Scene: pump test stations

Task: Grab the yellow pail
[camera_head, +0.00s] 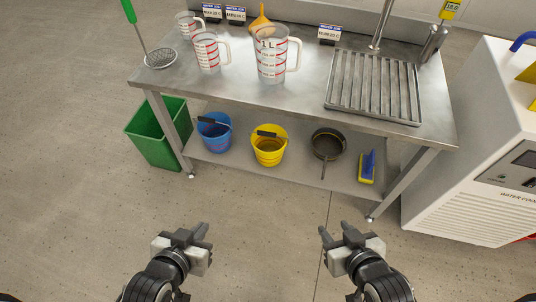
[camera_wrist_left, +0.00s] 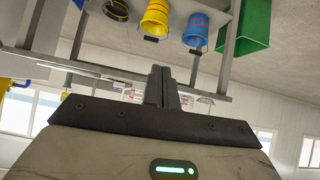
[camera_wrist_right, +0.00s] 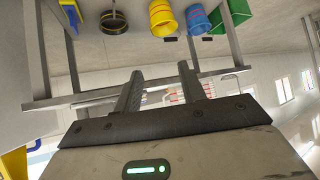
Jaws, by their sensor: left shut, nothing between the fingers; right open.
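The yellow pail (camera_head: 269,148) stands on the lower shelf of the steel table, between a blue pail and a dark pan. A dark handle or grip lies across its rim. It also shows in the left wrist view (camera_wrist_left: 155,18) and the right wrist view (camera_wrist_right: 162,18), upside down. My left gripper (camera_head: 203,231) is shut and empty, over the floor in front of the table, below and left of the pail in the head view. My right gripper (camera_head: 333,231) is open and empty, below and right of the pail. Neither gripper touches anything.
The blue pail (camera_head: 214,132), pan (camera_head: 327,144) and blue-and-yellow brush (camera_head: 367,167) share the shelf (camera_head: 230,166). Table legs stand at both ends. A green bin (camera_head: 155,140) is left, a white machine (camera_head: 470,150) right. Measuring jugs (camera_head: 272,58) stand on the tabletop. The front floor is clear.

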